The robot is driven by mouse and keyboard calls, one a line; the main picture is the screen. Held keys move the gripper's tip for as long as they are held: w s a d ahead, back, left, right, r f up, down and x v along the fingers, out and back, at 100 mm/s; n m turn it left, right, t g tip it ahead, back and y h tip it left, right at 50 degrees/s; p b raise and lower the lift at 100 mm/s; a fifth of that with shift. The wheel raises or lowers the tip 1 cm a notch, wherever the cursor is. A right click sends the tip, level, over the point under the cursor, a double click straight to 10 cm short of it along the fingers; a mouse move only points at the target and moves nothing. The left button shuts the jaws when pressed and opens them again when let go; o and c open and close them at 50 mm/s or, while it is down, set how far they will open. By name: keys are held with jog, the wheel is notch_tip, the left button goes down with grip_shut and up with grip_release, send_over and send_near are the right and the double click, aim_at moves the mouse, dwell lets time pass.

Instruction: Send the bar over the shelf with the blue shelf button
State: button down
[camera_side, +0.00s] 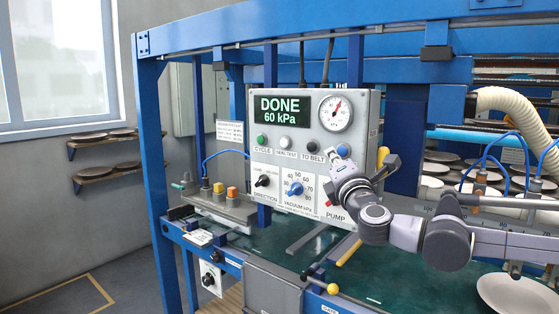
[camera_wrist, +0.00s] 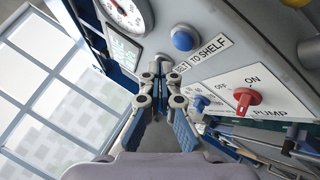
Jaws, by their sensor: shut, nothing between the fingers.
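The blue shelf button (camera_side: 342,150) is at the right end of the button row on the grey control panel (camera_side: 262,104). In the wrist view the blue button (camera_wrist: 183,40) is in plain sight, beside the label "TO SHELF". My gripper (camera_side: 342,164) is shut and empty, just below the button in the side view, and hides that label there. In the wrist view my gripper (camera_wrist: 160,68) shows its tips together, to the lower left of the button and apart from it in the picture. The depth gap to the panel is hard to judge. I cannot identify the bar.
A green button (camera_side: 261,139), a white button (camera_side: 286,142) and a black button (camera_side: 311,147) share the row. The display (camera_side: 279,109) reads DONE, 60 kPa. The red pump switch (camera_wrist: 247,98) is below the blue button. A yellow-handled lever (camera_side: 350,252) stands below the panel.

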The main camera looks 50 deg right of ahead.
aim_at(343, 151)
jog(key=shift+d, duration=0.65)
jog(key=shift+d, duration=0.1)
dwell(1.0)
jog(key=shift+d, duration=0.35)
